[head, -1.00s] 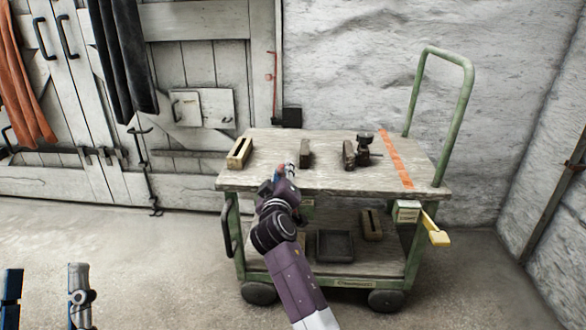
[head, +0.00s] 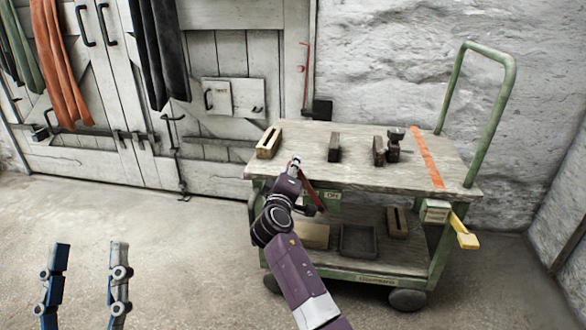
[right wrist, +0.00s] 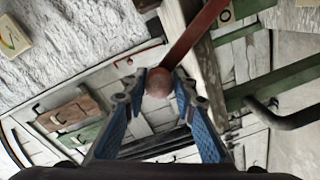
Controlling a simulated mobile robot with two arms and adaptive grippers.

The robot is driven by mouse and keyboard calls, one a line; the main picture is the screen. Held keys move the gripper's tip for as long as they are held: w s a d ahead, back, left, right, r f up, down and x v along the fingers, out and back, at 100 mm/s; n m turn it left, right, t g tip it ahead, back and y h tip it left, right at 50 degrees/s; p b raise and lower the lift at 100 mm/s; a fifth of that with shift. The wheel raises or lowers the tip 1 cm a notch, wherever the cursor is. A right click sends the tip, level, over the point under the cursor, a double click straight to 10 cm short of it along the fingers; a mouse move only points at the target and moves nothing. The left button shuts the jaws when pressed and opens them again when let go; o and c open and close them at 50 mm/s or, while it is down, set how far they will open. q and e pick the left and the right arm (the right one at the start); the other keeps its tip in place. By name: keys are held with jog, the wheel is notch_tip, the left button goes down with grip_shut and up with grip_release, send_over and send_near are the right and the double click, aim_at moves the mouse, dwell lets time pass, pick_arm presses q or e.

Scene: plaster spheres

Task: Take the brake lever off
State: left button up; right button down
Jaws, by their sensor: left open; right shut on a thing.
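A red lever (head: 311,194) with a round knob stands at the cart's front, left of a green plate marked OFF (head: 333,197). In the right wrist view its dull red knob (right wrist: 160,84) sits between my blue fingers, with the red bar running up to the right. My right gripper (right wrist: 158,78) is shut on this knob; in the head view its fingers are mostly hidden by my purple arm. My left gripper (head: 90,252) is open and empty at the lower left, well apart from the cart.
The green cart (head: 487,145) has a wooden top (head: 300,172) with several small blocks and a dark fitting (head: 394,150). A yellow pedal (head: 466,238) sticks out at its right. A dark tray (head: 358,241) is on the lower shelf. Floor at left is clear.

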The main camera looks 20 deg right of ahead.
jog(key=c, duration=1.6)
grip_release()
jog(key=shift+f, duration=0.1)
jog(key=shift+v, duration=3.75)
jog(key=shift+f, duration=0.1)
